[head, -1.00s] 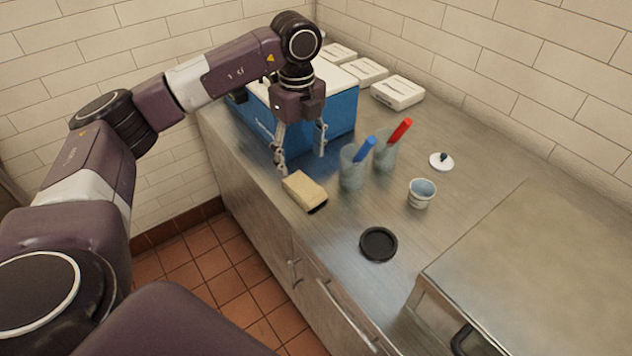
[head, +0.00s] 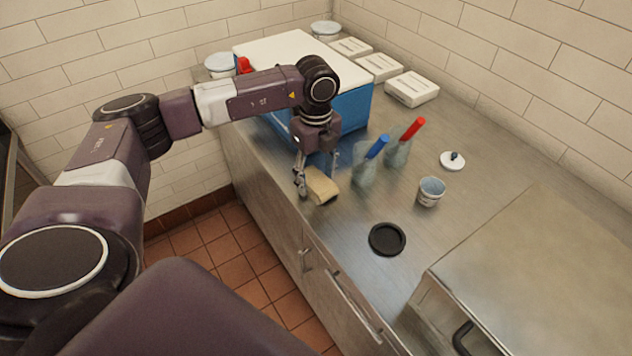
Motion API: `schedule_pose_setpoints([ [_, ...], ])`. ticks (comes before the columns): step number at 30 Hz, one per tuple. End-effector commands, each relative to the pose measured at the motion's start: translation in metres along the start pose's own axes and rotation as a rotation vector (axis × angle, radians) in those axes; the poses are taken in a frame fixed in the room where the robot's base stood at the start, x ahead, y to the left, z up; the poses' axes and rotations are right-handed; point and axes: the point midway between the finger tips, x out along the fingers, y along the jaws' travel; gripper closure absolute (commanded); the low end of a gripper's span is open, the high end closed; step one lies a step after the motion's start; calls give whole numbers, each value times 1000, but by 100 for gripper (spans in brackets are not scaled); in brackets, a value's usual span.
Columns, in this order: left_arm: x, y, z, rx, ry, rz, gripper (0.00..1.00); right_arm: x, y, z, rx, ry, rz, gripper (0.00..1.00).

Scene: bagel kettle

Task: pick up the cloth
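The cloth (head: 321,187) is a tan, folded, block-like piece with a dark strip at its lower edge. It lies on the steel counter near the front edge, in front of the blue box. My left gripper (head: 317,177) points down over it with its fingers apart. One finger is at the cloth's left end and the other is behind it, near its upper right. I cannot tell whether the fingers touch the cloth. The gripper covers part of the cloth's far side. My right gripper is not in view.
A blue box with a white lid (head: 345,70) stands behind the gripper. A small cup (head: 431,191), white lid (head: 453,161) and black dish (head: 387,239) lie farther right.

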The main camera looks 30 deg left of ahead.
Motion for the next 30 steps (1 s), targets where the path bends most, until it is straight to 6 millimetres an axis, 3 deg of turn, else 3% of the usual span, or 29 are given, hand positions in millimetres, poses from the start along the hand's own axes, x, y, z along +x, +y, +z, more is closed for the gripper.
schedule_pose_setpoints([
  [1, 0, 0, 0, 0, 0, 0, 56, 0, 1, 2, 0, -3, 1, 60],
  [7, 0, 0, 0, 0, 0, 0, 78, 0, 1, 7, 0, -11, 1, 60],
  [20, -11, -1, 0, 0, 0, -2, 78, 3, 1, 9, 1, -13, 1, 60],
  [26, -45, -2, 0, 0, 0, -7, 78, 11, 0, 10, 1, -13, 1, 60],
  [30, -87, -2, 0, 1, -1, -9, 78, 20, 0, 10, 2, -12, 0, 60],
])
